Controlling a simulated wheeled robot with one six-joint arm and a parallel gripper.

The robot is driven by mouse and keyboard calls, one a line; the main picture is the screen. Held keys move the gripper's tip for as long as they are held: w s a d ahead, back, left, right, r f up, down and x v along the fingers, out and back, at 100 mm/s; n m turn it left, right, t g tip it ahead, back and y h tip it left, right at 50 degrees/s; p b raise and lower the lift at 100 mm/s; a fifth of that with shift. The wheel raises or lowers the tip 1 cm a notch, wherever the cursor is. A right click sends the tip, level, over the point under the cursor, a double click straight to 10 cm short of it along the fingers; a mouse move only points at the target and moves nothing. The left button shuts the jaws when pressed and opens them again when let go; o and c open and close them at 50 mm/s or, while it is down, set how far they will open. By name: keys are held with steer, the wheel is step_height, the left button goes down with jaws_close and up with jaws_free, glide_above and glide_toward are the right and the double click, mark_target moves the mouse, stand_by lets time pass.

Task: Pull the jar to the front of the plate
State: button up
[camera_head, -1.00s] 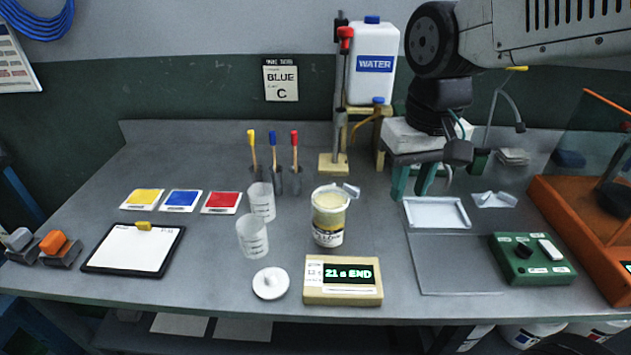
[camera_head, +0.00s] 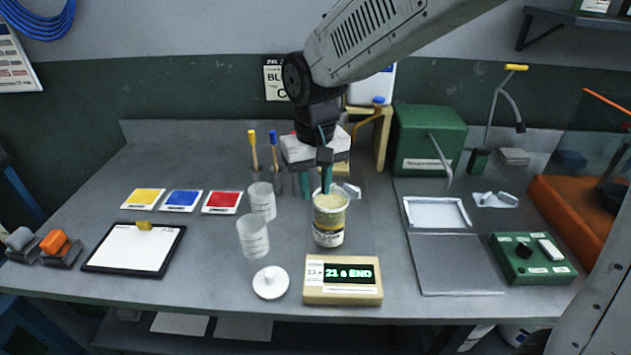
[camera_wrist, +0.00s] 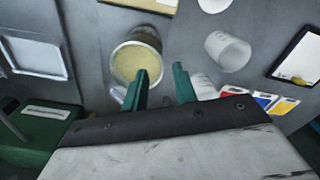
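The jar (camera_head: 329,230) is a clear tub of pale yellow paste with a printed label. It stands upright on the grey bench, behind a beige timer box, and shows from above in the wrist view (camera_wrist: 130,65). My gripper (camera_head: 315,188) is open and empty, pointing down at the jar's back left. In the wrist view its teal fingers (camera_wrist: 160,84) are apart, and one overlaps the jar's rim; I cannot tell whether it touches. A flat grey plate (camera_head: 456,268) lies to the right of the jar; I cannot tell whether another plate lies under the jar.
Two clear cups (camera_head: 253,238) (camera_head: 262,203) stand close left of the jar. A white lid (camera_head: 270,283) and the timer box (camera_head: 342,293) lie in front. A white tray (camera_head: 436,213), green control box (camera_head: 532,260) and green cabinet (camera_head: 428,140) are at right. Upright brushes (camera_head: 254,150) stand behind.

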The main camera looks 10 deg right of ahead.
glide_above(316, 240)
steer(key=f, duration=0.7)
steer(key=shift+w+f, duration=0.2)
steer(key=shift+w, duration=0.15)
jaws_close()
